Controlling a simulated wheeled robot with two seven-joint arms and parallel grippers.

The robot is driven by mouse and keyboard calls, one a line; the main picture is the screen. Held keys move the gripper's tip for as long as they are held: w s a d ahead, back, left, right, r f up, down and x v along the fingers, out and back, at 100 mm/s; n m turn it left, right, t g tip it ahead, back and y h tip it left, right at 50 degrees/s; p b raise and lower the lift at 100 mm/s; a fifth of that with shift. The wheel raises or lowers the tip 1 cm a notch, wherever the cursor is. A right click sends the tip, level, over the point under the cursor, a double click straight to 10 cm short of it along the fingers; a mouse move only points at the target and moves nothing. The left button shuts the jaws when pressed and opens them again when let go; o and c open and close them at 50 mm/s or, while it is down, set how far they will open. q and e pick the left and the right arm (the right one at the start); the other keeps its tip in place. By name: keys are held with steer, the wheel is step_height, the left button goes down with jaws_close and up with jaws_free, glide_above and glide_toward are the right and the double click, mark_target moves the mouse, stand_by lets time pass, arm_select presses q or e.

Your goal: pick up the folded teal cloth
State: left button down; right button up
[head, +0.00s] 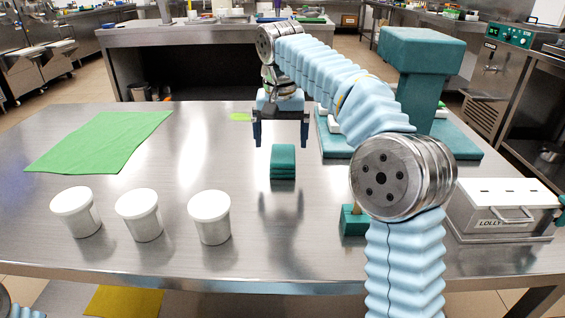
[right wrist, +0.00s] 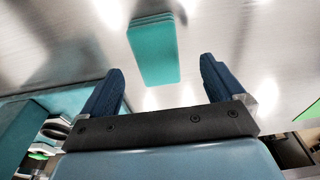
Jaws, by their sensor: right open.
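The folded teal cloth (head: 283,162) lies on the steel table near its middle, a small stack of folded layers. It also shows in the right wrist view (right wrist: 154,50), ahead of the fingers and roughly in line with the gap between them. My right gripper (head: 281,144) is above the table, just beyond the cloth in the head view, with its two dark blue fingers apart and nothing between them. Its fingers also show in the right wrist view (right wrist: 160,85). The cloth and the fingers are apart. My left gripper is not in view.
Three white lidded tubs (head: 143,215) stand at the front left. A green mat (head: 101,141) lies behind them. A teal machine (head: 421,52) on a teal base stands to the right, and a metal box marked LOLLY (head: 500,222) stands at the front right. The table around the cloth is clear.

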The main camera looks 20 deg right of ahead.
mark_target(283, 153)
steer(key=f, duration=0.3)
steer(key=w+d+f+b, duration=0.1)
steer(key=f, duration=0.1)
steer(key=shift+f, duration=0.3)
steer(key=c, duration=1)
